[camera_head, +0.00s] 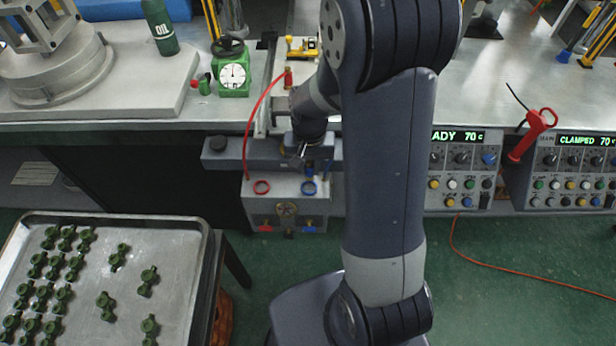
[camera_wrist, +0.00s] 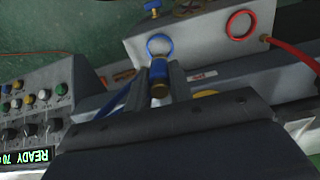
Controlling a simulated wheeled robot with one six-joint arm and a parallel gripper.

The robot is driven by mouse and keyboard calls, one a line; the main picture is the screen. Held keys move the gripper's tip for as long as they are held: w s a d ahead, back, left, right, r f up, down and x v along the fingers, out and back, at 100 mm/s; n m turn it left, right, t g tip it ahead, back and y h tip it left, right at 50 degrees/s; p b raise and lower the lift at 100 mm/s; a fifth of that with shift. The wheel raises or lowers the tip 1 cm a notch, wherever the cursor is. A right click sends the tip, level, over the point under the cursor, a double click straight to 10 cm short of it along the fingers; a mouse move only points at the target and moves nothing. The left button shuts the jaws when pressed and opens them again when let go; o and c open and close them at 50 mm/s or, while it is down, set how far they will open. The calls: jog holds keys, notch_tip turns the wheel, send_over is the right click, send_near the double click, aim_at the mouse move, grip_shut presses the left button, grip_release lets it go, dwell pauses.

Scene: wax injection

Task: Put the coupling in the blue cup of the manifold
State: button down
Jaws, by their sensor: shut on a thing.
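The manifold (camera_head: 287,206) is a pale box at the front of the bench. It has a red cup (camera_head: 261,187) on its left and a blue cup (camera_head: 309,188) on its right. In the wrist view the blue cup (camera_wrist: 160,45) is a blue ring just beyond my fingertips, and the red cup (camera_wrist: 240,25) is to its right. My gripper (camera_wrist: 160,82) is shut on the coupling (camera_wrist: 158,70), a short blue cylinder with a brass-coloured end. The coupling is close to the blue cup; whether they touch I cannot tell. In the head view my gripper (camera_head: 303,152) is above the manifold, partly dark.
A red hose (camera_head: 247,130) curves down left of the manifold. A blue hose (camera_wrist: 115,98) lies left of my fingers. Control panels (camera_head: 463,170) stand to the right. A tray (camera_head: 190,275) of green parts is at the lower left. A green dial gauge (camera_head: 232,78) is on the bench.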

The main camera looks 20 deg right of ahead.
aim_at(309, 162)
jog(key=shift+f, duration=2.8)
jog(key=c, duration=1.3)
grip_release()
jog(key=shift+o, duration=0.2)
notch_tip(309, 162, up, 12)
